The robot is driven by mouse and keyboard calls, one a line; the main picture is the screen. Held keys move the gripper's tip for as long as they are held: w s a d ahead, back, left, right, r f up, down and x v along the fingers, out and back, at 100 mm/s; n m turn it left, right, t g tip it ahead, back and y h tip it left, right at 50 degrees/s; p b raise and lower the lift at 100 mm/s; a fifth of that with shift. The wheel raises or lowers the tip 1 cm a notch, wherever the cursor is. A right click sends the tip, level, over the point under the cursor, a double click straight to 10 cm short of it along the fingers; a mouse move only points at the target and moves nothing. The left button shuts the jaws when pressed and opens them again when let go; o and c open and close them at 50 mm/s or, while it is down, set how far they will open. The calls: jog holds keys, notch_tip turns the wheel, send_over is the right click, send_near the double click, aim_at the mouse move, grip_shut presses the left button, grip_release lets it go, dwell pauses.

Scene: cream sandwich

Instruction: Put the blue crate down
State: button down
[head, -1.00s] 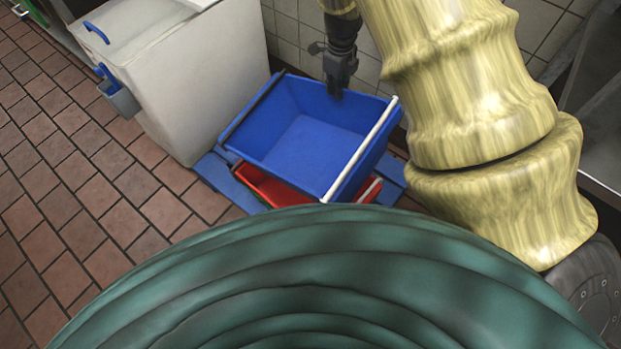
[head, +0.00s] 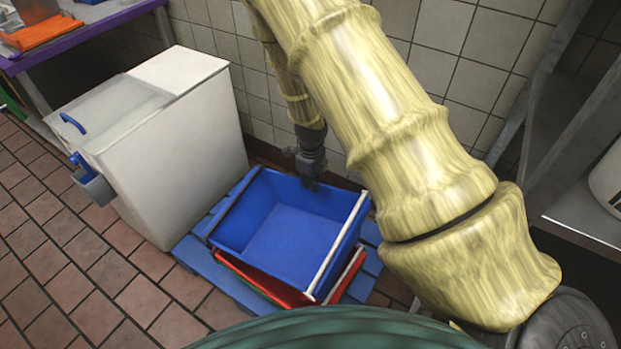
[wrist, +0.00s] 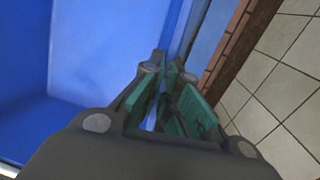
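The blue crate (head: 283,236) has an open top and a white bar along its right rim. It is over a red crate (head: 275,287), whose edges show below its front and right; I cannot tell whether it rests fully on it. My gripper (head: 311,181) is at the blue crate's back wall. In the wrist view my gripper (wrist: 170,76) has its green-padded fingers on either side of the wall of the blue crate (wrist: 105,50), with the tips close together on it. The contact itself is partly hidden.
The crates stand over a blue pallet (head: 190,250) on brown floor tiles. A white bin (head: 180,150) stands close at the left. A tiled wall (head: 205,35) is right behind. A metal shelf (head: 590,215) is at the right. Free floor lies at front left.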

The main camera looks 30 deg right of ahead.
jog(key=shift+s+f, duration=0.1)
jog(key=shift+f, duration=0.35)
jog(key=c, duration=1.6)
grip_release()
jog(key=shift+f, duration=0.1)
jog(key=shift+c, duration=0.2)
notch_tip(320, 180, up, 12)
jog(key=p, duration=0.1)
